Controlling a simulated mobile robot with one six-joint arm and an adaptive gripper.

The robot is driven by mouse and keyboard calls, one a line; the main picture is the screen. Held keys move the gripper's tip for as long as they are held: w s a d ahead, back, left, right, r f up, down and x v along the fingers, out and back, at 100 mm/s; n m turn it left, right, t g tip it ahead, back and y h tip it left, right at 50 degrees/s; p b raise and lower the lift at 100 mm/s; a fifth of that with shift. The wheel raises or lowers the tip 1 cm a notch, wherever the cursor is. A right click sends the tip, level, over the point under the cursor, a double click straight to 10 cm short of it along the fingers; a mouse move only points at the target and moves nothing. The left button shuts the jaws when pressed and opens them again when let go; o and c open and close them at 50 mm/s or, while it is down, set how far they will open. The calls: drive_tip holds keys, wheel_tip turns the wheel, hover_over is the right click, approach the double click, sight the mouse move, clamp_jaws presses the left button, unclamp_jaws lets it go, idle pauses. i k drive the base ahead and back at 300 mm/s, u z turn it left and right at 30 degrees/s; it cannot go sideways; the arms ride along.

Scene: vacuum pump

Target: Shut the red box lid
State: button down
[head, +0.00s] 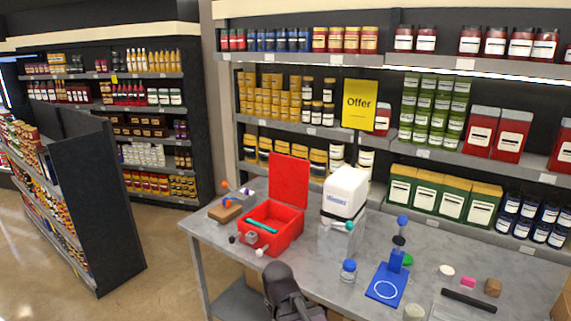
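The red box (285,238) stands near the left end of the grey table. Its red lid (289,182) is open and stands about upright at the back of the box. A teal stick-like item (262,227) shows in the box opening. My gripper (280,275) is the dark grey shape at the bottom middle, in front of and below the box, apart from the lid. Its fingers cannot be made out, so I cannot tell whether it is open or shut.
A white container (345,192) stands just right of the lid. Small grey parts (249,239) are at the box's front left, and a brown block (225,211) lies left of it. A blue stand (388,283) and small items occupy the table's right. Stocked shelves (400,152) rise behind.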

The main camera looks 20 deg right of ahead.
sight(288, 176)
drive_tip(key=u, duration=0.35)
drive_tip(key=k, duration=1.05)
drive_tip(key=z, duration=0.3)
drive_tip(key=i, duration=1.95)
drive_tip(key=u, duration=0.45)
